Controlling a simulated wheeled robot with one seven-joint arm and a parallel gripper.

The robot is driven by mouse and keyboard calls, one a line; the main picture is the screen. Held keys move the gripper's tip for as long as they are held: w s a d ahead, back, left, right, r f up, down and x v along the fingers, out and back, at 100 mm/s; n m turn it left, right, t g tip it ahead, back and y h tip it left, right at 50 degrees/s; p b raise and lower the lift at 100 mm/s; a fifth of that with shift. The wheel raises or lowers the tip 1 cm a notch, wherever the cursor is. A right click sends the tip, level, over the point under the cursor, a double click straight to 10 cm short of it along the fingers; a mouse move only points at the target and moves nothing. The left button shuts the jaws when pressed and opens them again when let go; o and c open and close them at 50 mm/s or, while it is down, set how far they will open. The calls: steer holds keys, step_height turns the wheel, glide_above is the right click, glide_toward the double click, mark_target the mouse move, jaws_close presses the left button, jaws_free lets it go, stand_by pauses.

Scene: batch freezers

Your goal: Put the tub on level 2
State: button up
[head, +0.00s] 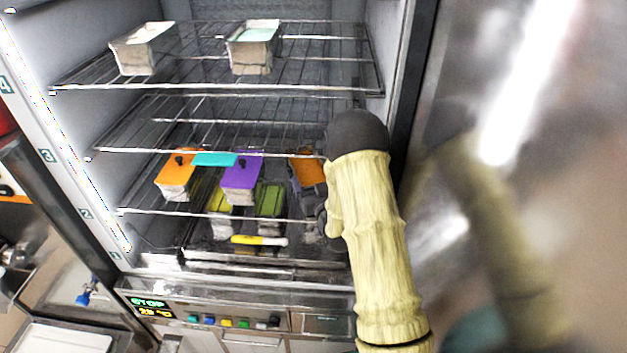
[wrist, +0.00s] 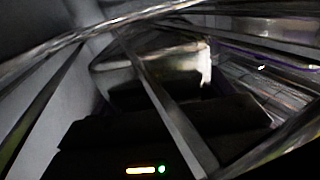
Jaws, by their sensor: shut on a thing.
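The freezer's shelves carry side labels 4, 3, 2 and 1. The tub with an orange lid (head: 312,172) is at the right of the level 2 rack (head: 160,212), partly hidden by my arm. My gripper (head: 316,203), dark and mostly hidden behind my arm, is at this tub and shut on it. In the wrist view a pale, frosted tub wall (wrist: 178,66) shows beyond the dark gripper body (wrist: 165,130), crossed by rack wires. Whether the tub touches the rack cannot be told.
Another orange-lidded tub (head: 176,178) and a purple-lidded tub (head: 241,178) stand left on level 2, with a teal lid (head: 214,159) between. Green-lidded (head: 270,200) and yellow-lidded (head: 220,203) tubs are below. Level 3 (head: 200,153) looks empty. Two tubs stand on level 4 (head: 200,90).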

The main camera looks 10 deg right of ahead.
steer(key=o, duration=1.4)
steer(key=shift+w, duration=0.1)
steer(key=shift+w, duration=0.1)
steer(key=shift+s+f, duration=0.15)
steer(key=shift+s, duration=0.15)
steer(key=s+b, duration=0.1)
steer(key=s, duration=0.2)
steer(key=s+b, duration=0.1)
steer(key=s, duration=0.2)
steer(key=s+d+b, duration=0.1)
steer(key=s, duration=0.2)
steer(key=shift+s+r, duration=0.3)
steer(key=shift+s, duration=0.1)
steer(key=shift+s+f+p, duration=0.15)
steer(key=shift+s+p, duration=0.75)
steer(key=shift+s, duration=0.1)
steer(key=shift+w, duration=0.15)
